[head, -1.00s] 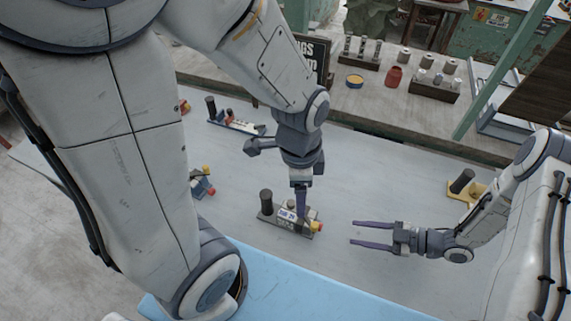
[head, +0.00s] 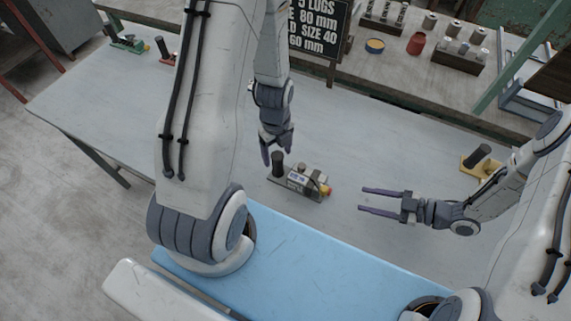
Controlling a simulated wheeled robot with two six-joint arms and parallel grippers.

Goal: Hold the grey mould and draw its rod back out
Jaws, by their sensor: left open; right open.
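The grey mould (head: 296,190) lies on the table in the middle of the head view. It has a dark upright cylinder at its left end, a pale label on its near side and a yellow and red part at its right end. I cannot tell the rod apart at this size. My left gripper (head: 277,158) is open and empty, pointing down just behind the mould's dark cylinder; I cannot tell whether it touches. My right gripper (head: 362,200) is open and empty, to the right of the mould, its fingers pointing left toward the yellow and red end.
A yellow mould (head: 470,168) stands at the right by my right arm. A green mould (head: 128,44) and a red one (head: 163,57) are at the far left. A lettered black sign (head: 318,30) and a back shelf with a red jar (head: 416,43) stand behind. The table between is clear.

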